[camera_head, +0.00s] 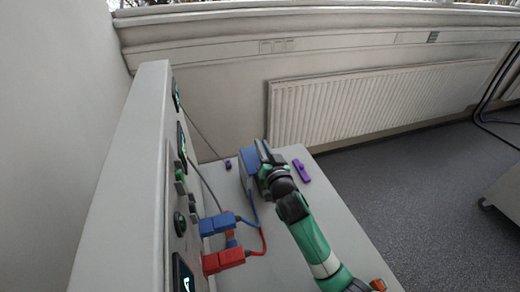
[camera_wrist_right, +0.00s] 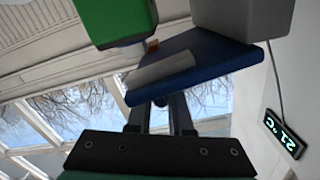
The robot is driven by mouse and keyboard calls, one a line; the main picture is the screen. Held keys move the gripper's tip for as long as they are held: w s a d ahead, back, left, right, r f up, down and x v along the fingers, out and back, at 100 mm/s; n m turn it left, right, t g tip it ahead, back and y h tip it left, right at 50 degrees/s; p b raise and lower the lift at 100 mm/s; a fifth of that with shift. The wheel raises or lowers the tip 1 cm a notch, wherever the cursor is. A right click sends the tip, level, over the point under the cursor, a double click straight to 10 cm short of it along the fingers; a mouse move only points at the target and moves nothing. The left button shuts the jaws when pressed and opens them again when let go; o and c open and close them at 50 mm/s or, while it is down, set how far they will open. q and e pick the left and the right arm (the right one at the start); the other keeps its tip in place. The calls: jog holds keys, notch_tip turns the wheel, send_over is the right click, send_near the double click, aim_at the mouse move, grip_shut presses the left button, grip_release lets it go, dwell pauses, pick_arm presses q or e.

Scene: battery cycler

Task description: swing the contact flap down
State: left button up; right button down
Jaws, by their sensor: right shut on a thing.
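The contact flap looks to be the blue plate (camera_wrist_right: 215,58) with a grey strip on it, close in front of my right gripper (camera_wrist_right: 161,100) in the right wrist view. The flap is tilted there, between a green block (camera_wrist_right: 113,20) and a pale grey block (camera_wrist_right: 238,18). My right gripper is shut on the flap, though the fingertips are partly dark and hard to make out. In the head view, my right gripper (camera_head: 262,166) is at a blue-grey fixture (camera_head: 248,172) on the bench and covers part of it. My left gripper is not in view.
The cycler panel (camera_head: 150,150) stands upright at the left. A blue plug (camera_head: 217,224) and a red plug (camera_head: 223,261) stick out of it, their cables running towards the fixture. A purple piece (camera_head: 302,171) lies right of my gripper, and a smaller one (camera_head: 228,164) lies left.

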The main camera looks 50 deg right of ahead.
jog(key=shift+s+d+f+b, duration=0.15)
jog(key=shift+f+b, duration=0.2)
jog(key=shift+f, duration=0.25)
jog(key=c, duration=0.9)
grip_release()
jog(key=shift+r, duration=0.1)
jog(key=p+v, duration=0.1)
jog(key=v, duration=0.6)
jog(key=shift+s, duration=0.15)
jog(key=shift+p, duration=0.3)
